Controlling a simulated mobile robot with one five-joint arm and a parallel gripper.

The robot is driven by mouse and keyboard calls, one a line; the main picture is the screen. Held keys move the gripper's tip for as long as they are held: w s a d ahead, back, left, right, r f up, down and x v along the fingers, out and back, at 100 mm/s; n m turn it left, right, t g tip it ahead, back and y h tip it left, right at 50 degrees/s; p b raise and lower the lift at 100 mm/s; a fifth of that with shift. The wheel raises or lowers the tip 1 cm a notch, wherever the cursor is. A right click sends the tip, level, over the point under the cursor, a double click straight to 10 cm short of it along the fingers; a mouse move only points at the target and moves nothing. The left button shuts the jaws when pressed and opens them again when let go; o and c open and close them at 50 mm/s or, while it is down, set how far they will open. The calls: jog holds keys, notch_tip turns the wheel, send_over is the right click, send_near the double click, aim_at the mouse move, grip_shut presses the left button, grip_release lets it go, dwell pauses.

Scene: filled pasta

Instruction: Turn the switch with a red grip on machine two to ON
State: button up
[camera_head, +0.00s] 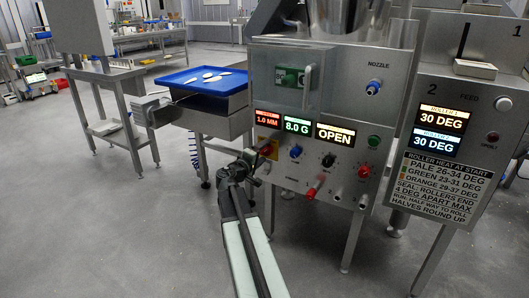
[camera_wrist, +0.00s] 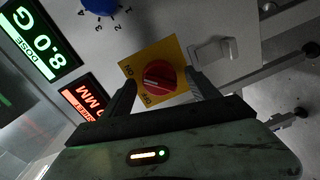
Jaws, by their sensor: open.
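A red rotary switch (camera_wrist: 158,77) sits on a square yellow plate (camera_wrist: 172,52) in the wrist view. The grip's exact pointing is hard to tell. The switch also shows in the head view (camera_head: 266,149), at the lower left of the steel machine front, partly hidden by my gripper. My gripper (camera_wrist: 161,82) is open, with one finger on each side of the red grip. Whether the fingers touch it is not clear. My gripper shows in the head view (camera_head: 252,160) close to the panel.
Displays reading 1.0 MM, 8.0 G and OPEN (camera_head: 335,134) sit above several knobs, including a blue one (camera_head: 295,151). A panel marked 2 FEED (camera_head: 480,98) stands at right. A blue tray (camera_head: 207,80) with pale pieces lies behind left.

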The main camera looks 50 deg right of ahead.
jog(key=v, duration=0.7)
jog(key=shift+a, duration=0.3)
